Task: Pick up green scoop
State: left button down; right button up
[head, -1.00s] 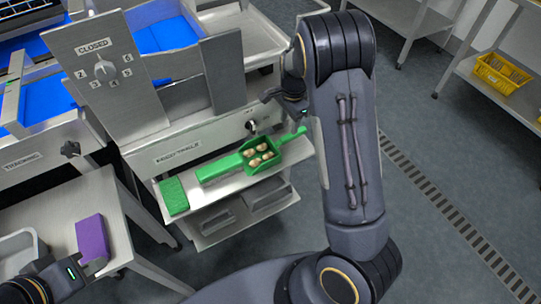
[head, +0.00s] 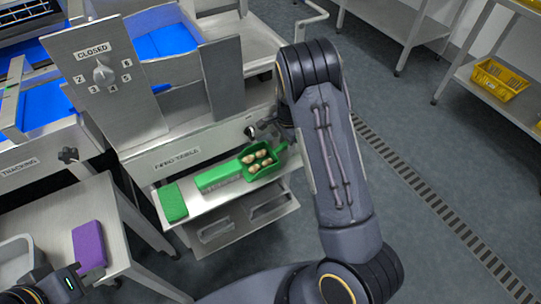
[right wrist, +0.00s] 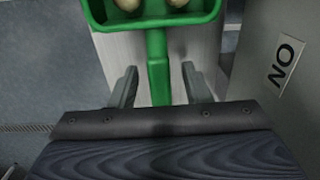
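The green scoop (head: 280,158) lies on the shelf under the panel with the dial, with several pale brown pieces in its pan. Its handle is hidden behind my right arm in the head view. In the right wrist view the scoop (right wrist: 158,40) is at the top, its handle running down between the two fingers. My right gripper (right wrist: 160,84) is open, with a finger on each side of the handle and visible gaps. My left gripper (head: 76,272) is at the lower left, close to a purple block; its fingers are too unclear to judge.
A green brush-like piece (head: 218,176) lies beside the scoop, and a green pad (head: 173,203) sits further left on the shelf. The purple block (head: 89,245) rests on a metal table. A yellow crate (head: 500,80) stands on a rack at right. Floor on the right is open.

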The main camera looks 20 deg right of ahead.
grip_shut()
jog(key=shift+r, duration=0.1)
